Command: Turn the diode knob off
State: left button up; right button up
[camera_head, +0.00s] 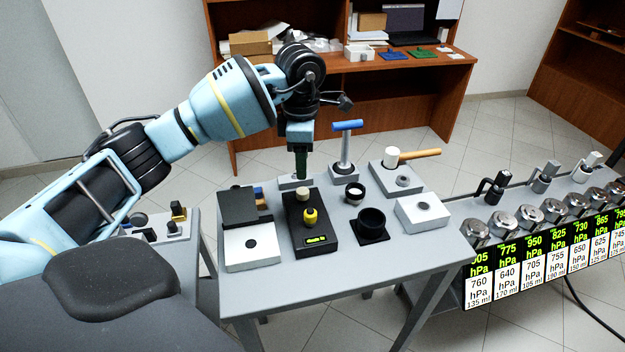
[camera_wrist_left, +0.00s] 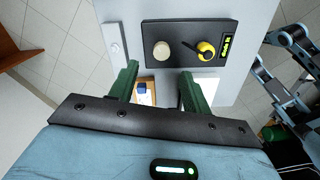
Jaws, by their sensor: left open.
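A black box (camera_head: 324,235) on the grey table carries a yellow round knob (camera_head: 310,217), a beige cylindrical knob (camera_head: 302,194) and a small lit green display. I cannot tell from a label which knob is the diode knob. In the left wrist view the box (camera_wrist_left: 178,62) lies ahead of the fingers, with the beige knob (camera_wrist_left: 161,50) and the yellow knob (camera_wrist_left: 206,50) side by side. My left gripper (camera_head: 301,172) points down at the far side of the box. Its green fingers (camera_wrist_left: 159,80) are apart with nothing held between them. My right gripper is not in view.
A row of metal knobs with pressure displays (camera_head: 506,259) stands at the right.

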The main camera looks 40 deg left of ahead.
aim_at(303, 190)
pick_arm(q)
jog(key=shift+s+f, duration=0.25)
jog(key=shift+f, duration=0.05)
notch_tip(303, 190, down, 6)
jog(key=shift+r, duration=0.1)
jog(key=shift+w+f, duration=0.1)
jog(key=shift+f, duration=0.65)
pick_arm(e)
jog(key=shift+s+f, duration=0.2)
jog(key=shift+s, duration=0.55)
pick_arm(q)
jog(key=shift+c, duration=0.2)
jog(key=c, duration=0.9)
